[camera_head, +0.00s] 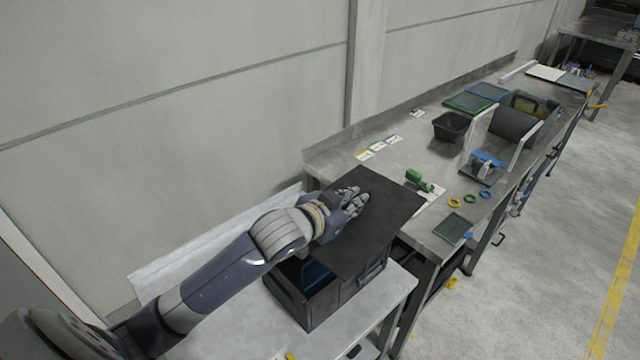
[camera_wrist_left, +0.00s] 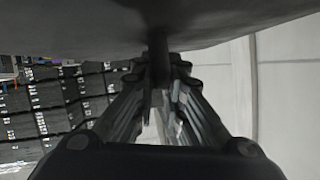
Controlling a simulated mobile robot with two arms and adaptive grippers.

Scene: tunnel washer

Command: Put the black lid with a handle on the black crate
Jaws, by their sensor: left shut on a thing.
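The black lid (camera_head: 385,228) is a flat dark panel above the black crate (camera_head: 318,304), which stands on the light table. The lid sits offset to the upper right, so the crate's left part is uncovered and something blue (camera_head: 315,274) shows inside. I cannot tell whether lid and crate touch. My left gripper (camera_head: 354,200) is over the lid, shut on its handle, which the fingers mostly hide. In the left wrist view the gripper (camera_wrist_left: 162,85) closes around a dark post (camera_wrist_left: 158,45) below the lid's broad grey surface (camera_wrist_left: 80,28). My right gripper is not in view.
A metal workbench (camera_head: 408,160) adjoins on the right, with a green item (camera_head: 418,180), a small black bin (camera_head: 451,126) and coloured rings (camera_head: 455,203). The wall (camera_head: 180,120) is close behind the table. Bare tabletop (camera_head: 393,297) lies right of the crate.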

